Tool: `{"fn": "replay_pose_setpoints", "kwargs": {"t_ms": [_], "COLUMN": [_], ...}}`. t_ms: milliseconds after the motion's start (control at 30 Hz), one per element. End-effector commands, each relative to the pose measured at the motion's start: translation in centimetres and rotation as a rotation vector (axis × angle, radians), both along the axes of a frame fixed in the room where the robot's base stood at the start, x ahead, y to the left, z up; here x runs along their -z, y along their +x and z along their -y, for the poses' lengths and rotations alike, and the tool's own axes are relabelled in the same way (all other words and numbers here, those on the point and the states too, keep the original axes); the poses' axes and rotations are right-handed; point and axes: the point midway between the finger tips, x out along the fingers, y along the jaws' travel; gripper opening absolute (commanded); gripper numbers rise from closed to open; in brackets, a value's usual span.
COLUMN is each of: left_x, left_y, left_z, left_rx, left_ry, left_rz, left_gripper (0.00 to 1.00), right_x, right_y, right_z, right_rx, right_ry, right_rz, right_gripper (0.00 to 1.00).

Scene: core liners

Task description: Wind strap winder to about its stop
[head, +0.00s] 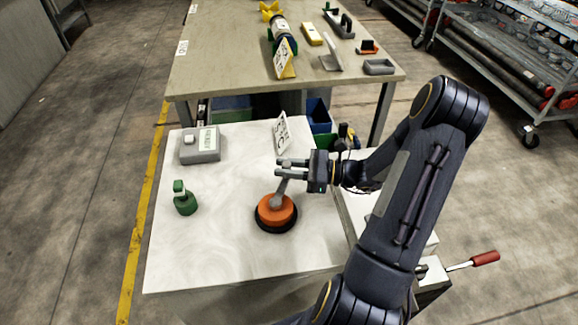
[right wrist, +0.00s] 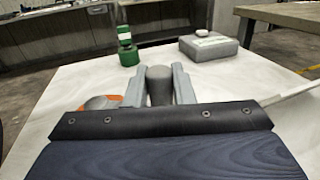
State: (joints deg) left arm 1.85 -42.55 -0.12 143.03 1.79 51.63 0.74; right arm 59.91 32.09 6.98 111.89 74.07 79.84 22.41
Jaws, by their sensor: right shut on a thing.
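The strap winder (head: 276,212) is an orange drum on a black round base, standing on the white-topped bench. Its grey crank (head: 280,192) rises from the drum, leaning slightly toward the back. My right gripper (head: 281,168) reaches in from the right and is shut on the grey crank knob (right wrist: 159,84), above the back of the drum. The right wrist view shows the knob between both fingers and a bit of the orange drum (right wrist: 98,102) at the left, mostly hidden. My left gripper is in neither view.
A green fitting (head: 185,203) and a grey box (head: 200,150) stand on the bench's left side. A sign (head: 281,133) stands at its back edge. A longer table (head: 220,62) with parts lies behind. A red-handled lever (head: 485,258) is at the right. The bench's front left is clear.

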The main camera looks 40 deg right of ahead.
Motion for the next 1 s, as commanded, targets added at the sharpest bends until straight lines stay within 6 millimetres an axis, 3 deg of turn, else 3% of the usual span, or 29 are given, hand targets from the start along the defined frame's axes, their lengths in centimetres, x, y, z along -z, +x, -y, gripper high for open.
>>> {"fn": "replay_pose_setpoints", "kwargs": {"t_ms": [200,233,367,733,1000], "left_x": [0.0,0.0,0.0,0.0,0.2], "left_y": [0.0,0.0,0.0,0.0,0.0], "left_z": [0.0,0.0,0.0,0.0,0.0], "left_rx": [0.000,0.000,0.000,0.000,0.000], "left_ry": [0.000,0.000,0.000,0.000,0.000], "left_rz": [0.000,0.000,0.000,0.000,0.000], "left_gripper": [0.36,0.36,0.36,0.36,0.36], "right_x": [0.0,0.0,0.0,0.1,0.1], "right_y": [0.0,0.0,0.0,-0.4,-3.5], "right_z": [0.0,0.0,0.0,0.5,3.6], "right_rx": [-0.004,-0.004,-0.004,-0.001,0.001], "right_ry": [0.001,0.001,0.001,-0.001,-0.002], "right_rz": [-0.001,-0.001,-0.001,-0.001,-0.002], "right_gripper": [0.00,0.23,0.41,0.42,0.42]}}
